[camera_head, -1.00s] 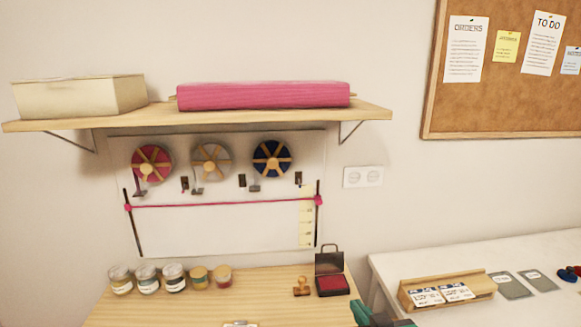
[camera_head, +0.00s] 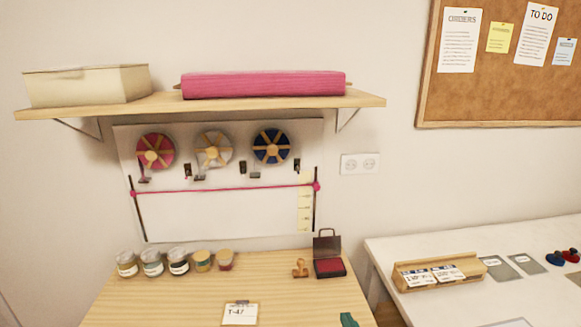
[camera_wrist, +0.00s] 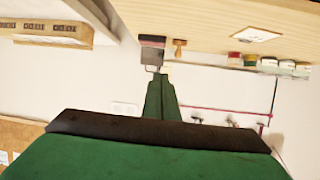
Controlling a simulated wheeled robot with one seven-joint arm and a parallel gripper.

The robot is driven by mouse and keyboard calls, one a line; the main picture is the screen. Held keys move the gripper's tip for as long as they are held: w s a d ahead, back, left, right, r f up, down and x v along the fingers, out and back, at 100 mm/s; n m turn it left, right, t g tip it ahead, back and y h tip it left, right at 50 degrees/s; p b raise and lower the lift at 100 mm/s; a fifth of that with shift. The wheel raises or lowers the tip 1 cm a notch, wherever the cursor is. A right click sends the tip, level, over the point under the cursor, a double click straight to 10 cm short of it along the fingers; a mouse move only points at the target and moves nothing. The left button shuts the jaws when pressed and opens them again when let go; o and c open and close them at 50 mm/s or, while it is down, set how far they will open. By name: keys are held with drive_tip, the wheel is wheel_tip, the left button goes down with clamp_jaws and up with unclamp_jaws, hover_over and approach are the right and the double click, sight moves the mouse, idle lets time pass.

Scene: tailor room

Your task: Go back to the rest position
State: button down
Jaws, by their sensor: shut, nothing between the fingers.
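My gripper (camera_wrist: 161,82) shows in the wrist view as dark green fingers close together, shut with nothing between them. It is in the air, and the picture there is upside down. In the head view only a small green piece of my gripper (camera_head: 348,320) shows at the bottom edge, over the wooden table (camera_head: 190,290). The rest of my arm is out of that view.
A shelf (camera_head: 200,104) hangs above. A white table (camera_head: 440,300) with a card holder (camera_head: 440,275) is at right.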

drive_tip(key=s+a+f+m+h, duration=0.1)
drive_tip(key=s+a+f, duration=0.2)
drive_tip(key=s+f, duration=0.5)
drive_tip(key=s+a+f+m+h, duration=0.1)
drive_tip(key=s+a+f, duration=0.2)
drive_tip(key=s+f, duration=0.5)
drive_tip(key=s+a+t, duration=0.1)
drive_tip(key=s+a, duration=0.2)
drive_tip(key=s, duration=0.7)
drive_tip(key=s+a+f+n+y, duration=0.1)
drive_tip(key=s+a, duration=0.3)
drive_tip(key=s, duration=0.7)
drive_tip(key=shift+s+n+t, duration=0.15)
drive_tip(key=shift+n+t, duration=0.15)
drive_tip(key=shift+t, duration=0.1)
